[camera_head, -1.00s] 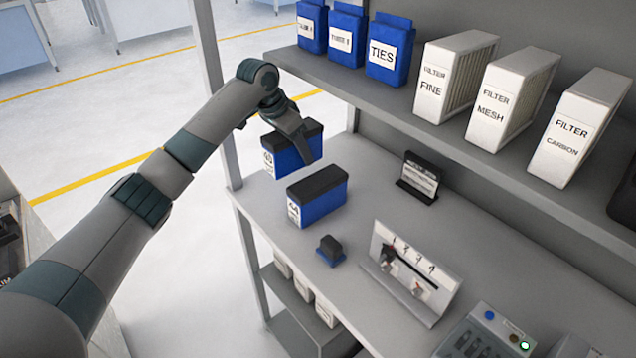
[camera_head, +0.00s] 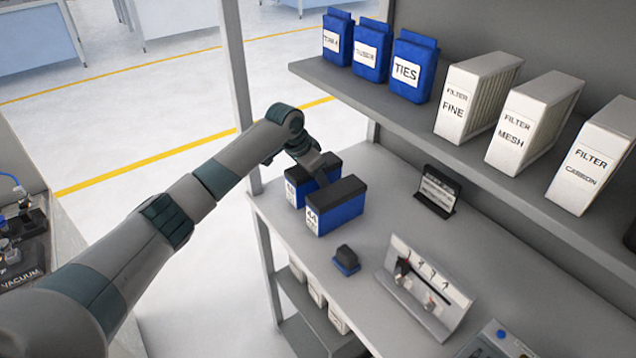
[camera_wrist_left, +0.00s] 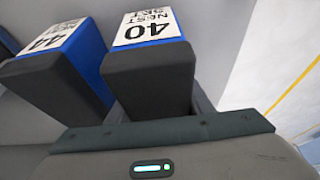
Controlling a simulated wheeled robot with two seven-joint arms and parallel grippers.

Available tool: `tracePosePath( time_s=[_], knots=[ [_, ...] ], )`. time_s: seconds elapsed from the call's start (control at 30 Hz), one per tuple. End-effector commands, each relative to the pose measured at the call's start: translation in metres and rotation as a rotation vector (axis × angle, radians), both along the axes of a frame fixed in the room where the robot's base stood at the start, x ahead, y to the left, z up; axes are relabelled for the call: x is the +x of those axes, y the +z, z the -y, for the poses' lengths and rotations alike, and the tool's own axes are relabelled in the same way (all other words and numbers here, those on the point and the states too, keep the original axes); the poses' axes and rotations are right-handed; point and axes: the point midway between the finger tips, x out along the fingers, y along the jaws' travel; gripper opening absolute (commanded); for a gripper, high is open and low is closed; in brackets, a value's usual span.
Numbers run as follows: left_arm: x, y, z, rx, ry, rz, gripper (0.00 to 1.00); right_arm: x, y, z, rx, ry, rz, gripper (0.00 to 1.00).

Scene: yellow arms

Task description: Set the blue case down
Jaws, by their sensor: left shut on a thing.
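The blue case with a black top is labelled 40 in the left wrist view (camera_wrist_left: 150,70). In the head view the blue case (camera_head: 292,192) stands at the back left of the bench, partly hidden. My left gripper (camera_head: 318,168) is shut on its black top. A second blue case, labelled 44 (camera_head: 338,212), stands on the bench right beside it, and also shows in the left wrist view (camera_wrist_left: 62,75). The held case looks upright and at about bench height; I cannot tell whether its base touches the bench. My right gripper is not in view.
The grey bench (camera_head: 300,250) carries a small dark block (camera_head: 346,260), a black sign stand (camera_head: 437,190) and a white tool panel (camera_head: 425,290). A shelf (camera_head: 390,105) above holds blue packs (camera_head: 412,66) and white filter boxes (camera_head: 475,97). A post (camera_head: 238,90) stands at the bench's left.

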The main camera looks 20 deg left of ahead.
Motion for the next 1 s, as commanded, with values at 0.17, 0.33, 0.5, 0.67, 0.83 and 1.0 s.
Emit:
tracePosePath(
  time_s=[0.17, 0.33, 0.5, 0.67, 0.83, 1.0],
  knots=[
    [0.001, -0.011, 0.000, -0.001, -0.001, 0.003, 0.11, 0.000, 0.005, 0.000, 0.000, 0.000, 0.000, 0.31],
    [0.001, -0.011, 0.000, -0.001, -0.001, 0.004, 0.11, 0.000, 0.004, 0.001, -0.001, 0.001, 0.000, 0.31],
    [0.001, -0.013, 0.000, -0.001, 0.000, 0.003, 0.11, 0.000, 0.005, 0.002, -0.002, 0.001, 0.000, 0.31],
    [0.000, -0.015, 0.000, 0.000, 0.000, 0.001, 0.66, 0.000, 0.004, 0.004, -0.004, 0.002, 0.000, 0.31],
    [0.000, -0.015, 0.000, 0.000, 0.000, 0.001, 0.66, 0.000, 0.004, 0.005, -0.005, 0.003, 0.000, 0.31],
    [0.000, -0.013, 0.000, 0.000, 0.000, 0.001, 0.66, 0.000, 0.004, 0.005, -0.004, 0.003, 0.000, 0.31]
  ],
)
